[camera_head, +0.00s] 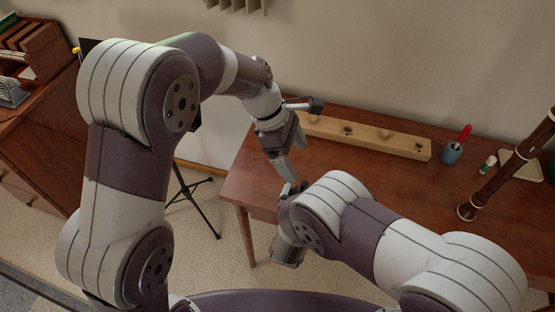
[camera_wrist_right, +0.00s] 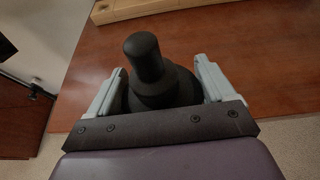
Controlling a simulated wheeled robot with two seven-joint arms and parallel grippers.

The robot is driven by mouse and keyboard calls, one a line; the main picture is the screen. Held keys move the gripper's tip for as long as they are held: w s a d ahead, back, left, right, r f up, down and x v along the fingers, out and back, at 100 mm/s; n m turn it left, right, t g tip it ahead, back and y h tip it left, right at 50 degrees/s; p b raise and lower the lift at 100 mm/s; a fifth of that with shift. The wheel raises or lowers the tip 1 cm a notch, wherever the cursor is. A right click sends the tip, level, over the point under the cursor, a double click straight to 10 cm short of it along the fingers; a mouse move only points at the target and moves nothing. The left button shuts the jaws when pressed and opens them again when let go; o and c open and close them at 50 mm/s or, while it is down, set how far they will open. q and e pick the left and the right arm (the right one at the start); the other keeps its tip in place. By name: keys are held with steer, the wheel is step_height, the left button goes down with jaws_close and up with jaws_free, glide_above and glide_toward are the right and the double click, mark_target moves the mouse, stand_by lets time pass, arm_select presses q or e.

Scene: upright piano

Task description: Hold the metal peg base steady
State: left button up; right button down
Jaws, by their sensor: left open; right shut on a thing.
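The dark peg base (camera_wrist_right: 150,65) shows in the right wrist view, with a rounded peg standing up from a wider conical base. My right gripper (camera_wrist_right: 160,72) is shut on it, with one pale finger on each side. My left gripper (camera_head: 286,168) is open just above that place, pointing down and apart from the wooden block. Whether it touches the peg base cannot be seen.
A long wooden block with holes (camera_head: 385,140) lies along the back of the table (camera_head: 400,180). To its right are a grey cup (camera_head: 452,154) with a red-handled tool, a small bottle (camera_head: 488,163), a tray (camera_head: 528,172) and a long dark woodwind tube (camera_head: 500,180).

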arm_select(q)
steer(key=s+a+f+m+t+y, duration=0.1)
steer(key=s+a+m+y, duration=0.1)
steer(key=s+a+m, duration=0.4)
steer(key=s+a+f+m+t+y, duration=0.1)
steer(key=s+a+f+m+y, duration=0.1)
steer(key=s+a+m, duration=0.4)
steer(key=shift+s+a+m+y, duration=0.15)
steer(key=shift+a+m+y, duration=0.25)
steer(key=shift+a+m, duration=2.3)
steer(key=shift+a+n, duration=0.8)
steer(key=shift+n, duration=0.1)
